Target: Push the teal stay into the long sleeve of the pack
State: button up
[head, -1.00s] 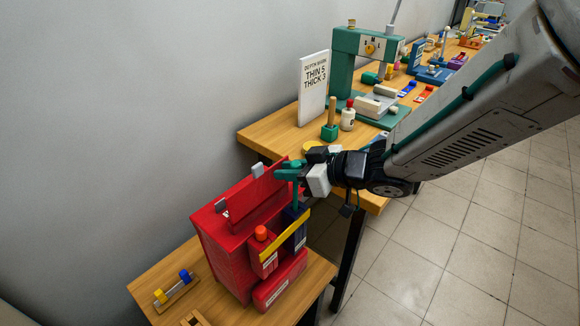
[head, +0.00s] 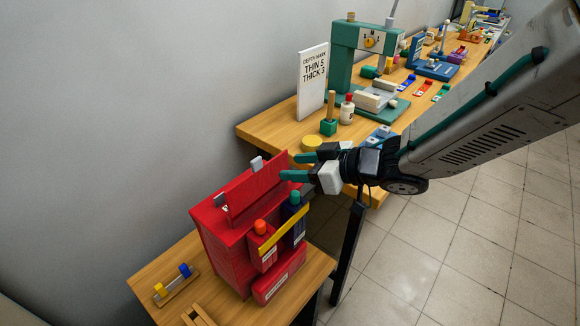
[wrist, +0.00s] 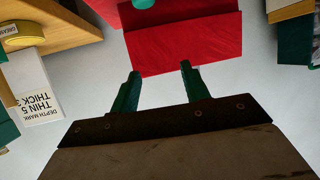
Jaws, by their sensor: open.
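The red pack (head: 225,250) stands on a small wooden table. On its front are a dark blue sleeve (head: 295,215) and a shorter red sleeve (head: 262,253) with an orange cap (head: 260,227). A yellow strap (head: 283,232) crosses them at a slant. The teal stay (head: 294,197) is in the blue sleeve, and only its top end shows above the rim. A teal end also shows at the top edge of the wrist view (wrist: 143,3). My gripper (head: 291,166) is open and empty above the stay, apart from it. Its two teal fingers (wrist: 161,80) are spread in the wrist view.
A white card (head: 312,80) reading "DEPTH MARK THIN 5 THICK 3" stands on the long bench (head: 270,132) behind. A green press (head: 345,60) and several small items crowd that bench. A yellow-and-blue-ended piece (head: 173,284) lies on the small table. Tiled floor is free at right.

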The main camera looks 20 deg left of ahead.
jog(key=v, duration=0.5)
jog(key=shift+s+d, duration=0.1)
jog(key=shift+s, duration=0.1)
